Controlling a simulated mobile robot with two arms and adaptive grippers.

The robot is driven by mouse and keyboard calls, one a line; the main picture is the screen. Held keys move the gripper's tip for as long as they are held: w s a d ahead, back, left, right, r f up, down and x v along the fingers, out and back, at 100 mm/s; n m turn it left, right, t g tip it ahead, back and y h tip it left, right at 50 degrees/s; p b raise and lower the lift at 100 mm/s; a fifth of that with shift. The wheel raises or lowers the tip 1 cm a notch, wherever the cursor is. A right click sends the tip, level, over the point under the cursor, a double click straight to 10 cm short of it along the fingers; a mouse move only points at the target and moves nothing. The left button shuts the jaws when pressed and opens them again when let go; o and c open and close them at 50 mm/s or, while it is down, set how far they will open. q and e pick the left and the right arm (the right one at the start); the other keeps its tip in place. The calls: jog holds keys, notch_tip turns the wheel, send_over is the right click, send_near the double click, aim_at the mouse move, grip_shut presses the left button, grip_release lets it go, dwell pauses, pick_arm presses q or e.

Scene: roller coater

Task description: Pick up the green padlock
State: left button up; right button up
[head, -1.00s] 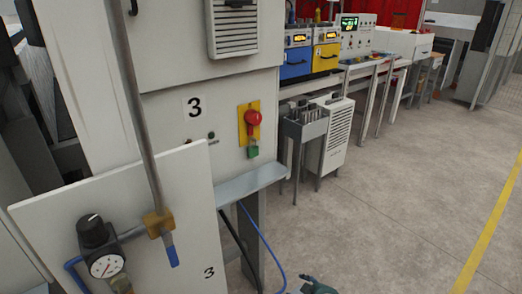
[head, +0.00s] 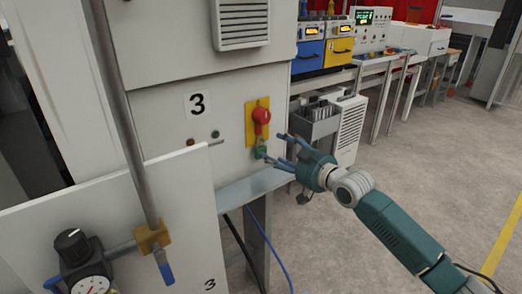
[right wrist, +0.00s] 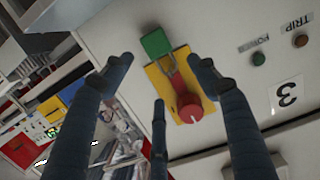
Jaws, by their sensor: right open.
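The green padlock (head: 261,152) hangs below the red rotary switch (head: 261,116) on a yellow plate (head: 250,122), on the pale machine panel. In the right wrist view the padlock (right wrist: 155,43) hangs by its shackle at the yellow plate, beside the red knob (right wrist: 190,108). My right gripper (head: 277,148) is open and empty, its fingers just right of the padlock in the head view. In the right wrist view its fingers (right wrist: 160,85) spread around the padlock and switch area, with no clear contact. My left gripper is not in view.
A grey ledge (head: 255,189) juts out below the panel. A vertical pipe (head: 123,120) and a white board with a gauge (head: 91,285) stand at the left. Blue and black hoses hang under the ledge. The floor at the right is clear.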

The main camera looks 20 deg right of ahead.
aim_at(261, 147)
jog(key=p+x, duration=0.1)
jog(key=x, duration=0.4)
jog(key=shift+w+a+p, duration=0.1)
jog(key=shift+w+p, duration=0.25)
jog(key=shift+w, duration=0.05)
jog(key=shift+s, duration=0.1)
jog(key=shift+c, duration=0.8)
jog(key=c, duration=1.1)
